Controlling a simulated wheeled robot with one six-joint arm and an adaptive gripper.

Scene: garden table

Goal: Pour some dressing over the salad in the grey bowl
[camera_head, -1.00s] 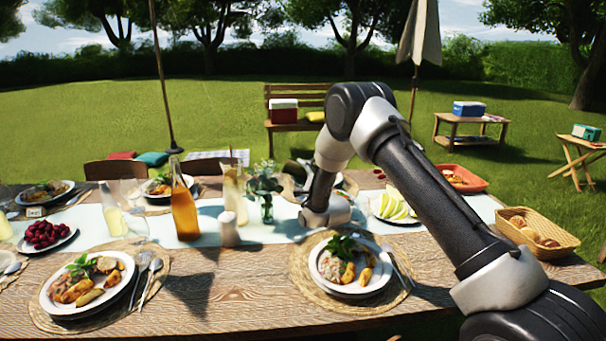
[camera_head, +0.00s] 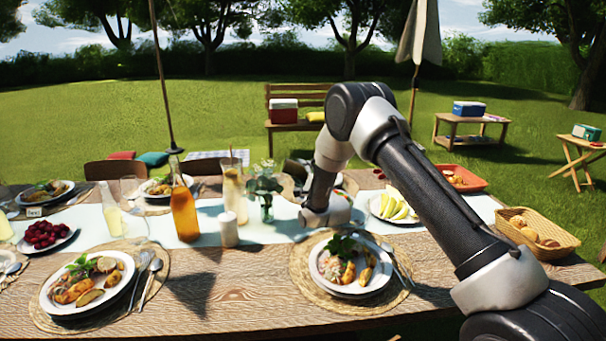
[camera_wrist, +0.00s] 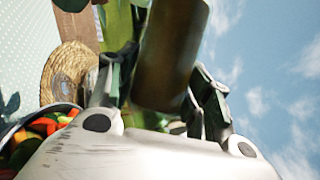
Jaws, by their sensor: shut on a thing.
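My gripper (camera_wrist: 157,92) is shut on a dark, brownish-green cylindrical bottle (camera_wrist: 172,50), seen close up in the wrist view. A finger shows on each side of it. The bottle's mouth cannot be made out. The grey bowl (camera_wrist: 70,106) is partly in view at the lower left of the wrist view, left of the gripper. Salad (camera_wrist: 35,130) with red, orange and green pieces lies in it.
A filled plate (camera_head: 345,290) stands in front of my wrist. A plate of melon slices (camera_head: 394,207) and a bread basket (camera_head: 562,240) are to the right.

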